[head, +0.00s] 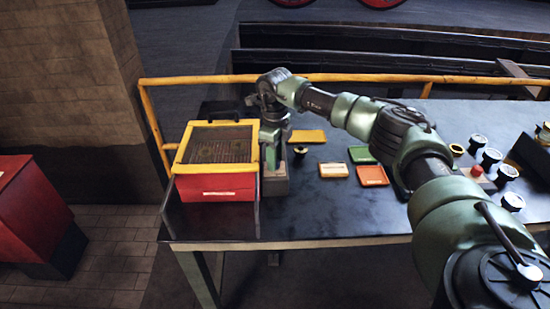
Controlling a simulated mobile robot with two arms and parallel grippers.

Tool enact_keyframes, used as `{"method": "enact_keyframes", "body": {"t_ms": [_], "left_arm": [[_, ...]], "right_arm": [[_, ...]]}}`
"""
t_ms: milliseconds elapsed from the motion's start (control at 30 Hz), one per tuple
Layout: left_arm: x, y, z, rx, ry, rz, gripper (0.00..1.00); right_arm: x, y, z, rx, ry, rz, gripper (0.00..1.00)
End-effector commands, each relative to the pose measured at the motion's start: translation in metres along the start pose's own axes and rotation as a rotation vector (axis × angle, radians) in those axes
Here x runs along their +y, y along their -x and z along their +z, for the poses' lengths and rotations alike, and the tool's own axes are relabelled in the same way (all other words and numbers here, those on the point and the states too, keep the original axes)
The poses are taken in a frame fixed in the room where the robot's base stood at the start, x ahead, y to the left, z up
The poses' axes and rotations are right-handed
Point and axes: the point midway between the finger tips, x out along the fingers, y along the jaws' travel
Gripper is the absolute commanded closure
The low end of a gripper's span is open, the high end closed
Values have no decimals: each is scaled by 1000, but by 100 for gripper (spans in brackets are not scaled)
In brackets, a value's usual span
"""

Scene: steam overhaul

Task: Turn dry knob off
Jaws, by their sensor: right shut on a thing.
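My right arm reaches in from the right across the dark table. My right gripper (271,155) points down over a small grey box (275,186) and is shut on what seems to be the dry knob there. The knob is hidden by the fingers, so its setting cannot be seen. The grey box stands beside the right side of a red case (215,190) with a yellow-framed, see-through mesh lid (217,146). My left gripper is not in view.
A small black knob-like part (300,151) stands right of the gripper. Yellow (307,136), orange (372,175) and green (361,155) trays lie on the table (320,215). Several gauges and a red button (477,171) are at the right. A yellow rail (350,77) runs behind.

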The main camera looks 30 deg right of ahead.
Motion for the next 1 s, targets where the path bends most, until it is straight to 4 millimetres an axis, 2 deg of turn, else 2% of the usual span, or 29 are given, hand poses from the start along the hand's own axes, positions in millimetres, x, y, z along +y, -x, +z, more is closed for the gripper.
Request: {"method": "enact_keyframes", "body": {"t_ms": [67,100,133,433,533,833,1000], "left_arm": [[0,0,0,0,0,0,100],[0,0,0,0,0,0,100],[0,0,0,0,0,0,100],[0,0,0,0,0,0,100],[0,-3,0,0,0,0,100],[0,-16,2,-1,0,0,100],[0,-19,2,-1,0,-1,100]], "right_arm": [[0,1,1,-3,1,-2,100],[0,1,1,-3,1,-2,64],[0,1,1,-3,1,-2,60],[0,1,0,-1,0,-1,60],[-1,7,1,-4,-1,-2,60],[-1,55,1,-5,0,-3,60],[0,74,1,-4,0,-2,60]]}}
